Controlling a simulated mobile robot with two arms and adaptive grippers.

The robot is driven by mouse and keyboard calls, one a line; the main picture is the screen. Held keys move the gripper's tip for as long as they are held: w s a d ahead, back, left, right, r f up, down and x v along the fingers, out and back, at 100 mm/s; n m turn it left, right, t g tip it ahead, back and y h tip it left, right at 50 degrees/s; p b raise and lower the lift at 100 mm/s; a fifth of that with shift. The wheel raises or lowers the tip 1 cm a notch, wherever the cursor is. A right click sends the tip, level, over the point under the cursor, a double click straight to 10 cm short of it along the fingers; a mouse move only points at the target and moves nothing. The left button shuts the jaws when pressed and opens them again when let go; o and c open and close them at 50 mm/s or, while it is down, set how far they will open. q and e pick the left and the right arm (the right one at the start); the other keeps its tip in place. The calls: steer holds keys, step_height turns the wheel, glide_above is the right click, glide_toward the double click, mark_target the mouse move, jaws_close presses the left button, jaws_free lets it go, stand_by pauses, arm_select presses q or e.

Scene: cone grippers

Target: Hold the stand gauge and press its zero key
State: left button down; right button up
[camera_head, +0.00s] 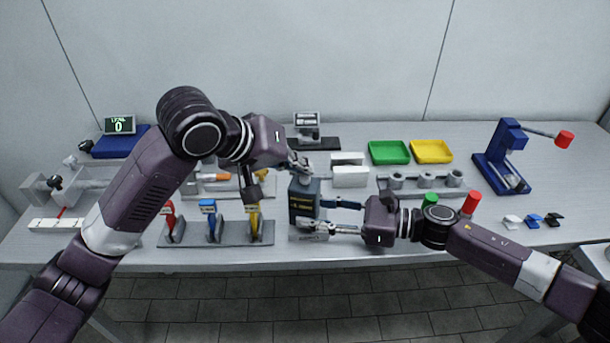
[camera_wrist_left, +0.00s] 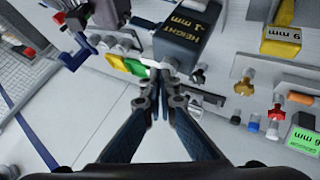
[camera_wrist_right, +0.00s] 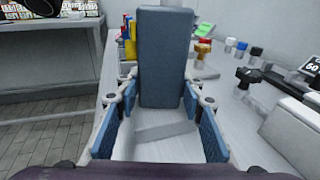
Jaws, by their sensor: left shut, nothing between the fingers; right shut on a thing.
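The stand gauge (camera_head: 303,200) is a dark blue-grey upright block with yellow lettering, near the front middle of the table. In the left wrist view the gauge (camera_wrist_left: 188,38) shows a label reading "HEIGHT" and "1 mm". My right gripper (camera_head: 324,217) is shut on the gauge from the right. In the right wrist view the plain back of the gauge (camera_wrist_right: 163,58) stands between the fingers. My left gripper (camera_head: 301,163) is shut and empty, tips close by the gauge's top. In the left wrist view its tips (camera_wrist_left: 160,73) overlap the gauge's edge; contact cannot be told. I cannot make out the zero key.
A rack with red, blue and yellow gauges (camera_head: 215,236) stands to the left. Green (camera_head: 389,152) and yellow (camera_head: 431,151) trays lie behind. A grey holder with round cups (camera_head: 427,181) and a blue stand (camera_head: 503,150) are to the right.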

mark_target(302, 178)
arm_select(q)
steer(key=shift+f, duration=0.25)
steer(key=shift+r, duration=0.9)
steer(key=shift+r, duration=2.5)
arm_select(e)
steer(key=o, duration=0.9)
steer(key=shift+o, duration=0.2)
